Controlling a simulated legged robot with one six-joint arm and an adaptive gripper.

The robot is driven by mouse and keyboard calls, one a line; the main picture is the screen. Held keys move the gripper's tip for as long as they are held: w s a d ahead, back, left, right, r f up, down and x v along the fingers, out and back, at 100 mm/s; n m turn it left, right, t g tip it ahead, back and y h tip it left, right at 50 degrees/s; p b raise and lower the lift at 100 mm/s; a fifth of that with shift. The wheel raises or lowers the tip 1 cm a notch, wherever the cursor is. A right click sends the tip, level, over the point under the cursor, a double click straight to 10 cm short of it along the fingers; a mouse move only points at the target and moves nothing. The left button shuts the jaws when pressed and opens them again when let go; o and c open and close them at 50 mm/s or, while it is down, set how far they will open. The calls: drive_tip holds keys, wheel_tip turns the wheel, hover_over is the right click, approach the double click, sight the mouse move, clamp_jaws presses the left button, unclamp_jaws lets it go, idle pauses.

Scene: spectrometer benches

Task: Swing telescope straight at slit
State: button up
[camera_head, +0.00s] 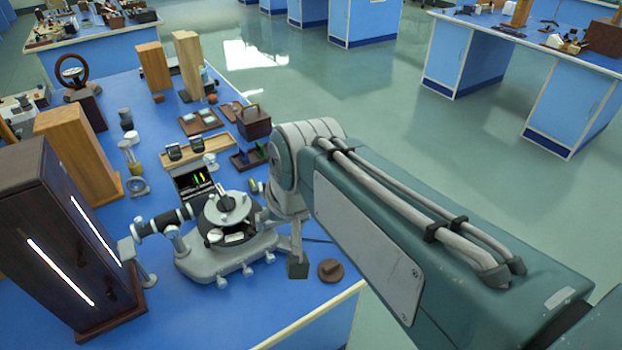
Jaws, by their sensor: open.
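The spectrometer (228,262) stands on the blue bench, with a round table (227,208) on top and a grey base. A dark tube with light rings (160,222) points left from it toward a tall dark wooden box (60,235) with two bright vertical lines; it appears to be the slit tube. I cannot make out the telescope for certain. A grey post with a small block (297,266) shows at the right of the base, below my arm; I cannot tell what it belongs to. My arm crosses from lower right to the spectrometer's right side. My gripper does not show.
Wooden blocks (78,152) and small bottles stand behind the box. A wooden strip (197,151), a dark caddy (254,122) and small trays lie behind the spectrometer. A brown disc (330,270) lies near the bench's right edge. Bare bench is in front.

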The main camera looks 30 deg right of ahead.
drive_tip(key=w+d+f+m+g+y, duration=0.1)
drive_tip(key=w+d+f+m+y, duration=0.1)
drive_tip(key=w+d+m, duration=0.8)
drive_tip(key=w+d+f+m+g+y, duration=0.1)
drive_tip(key=w+d+f+m+y, duration=0.1)
drive_tip(key=w+d+m, duration=0.75)
drive_tip(key=f, duration=0.3)
drive_tip(key=f+n, duration=0.1)
drive_tip(key=f, duration=0.2)
drive_tip(key=s+f+n, duration=0.1)
drive_tip(key=f, duration=0.3)
drive_tip(key=shift+a, duration=0.4)
clamp_jaws()
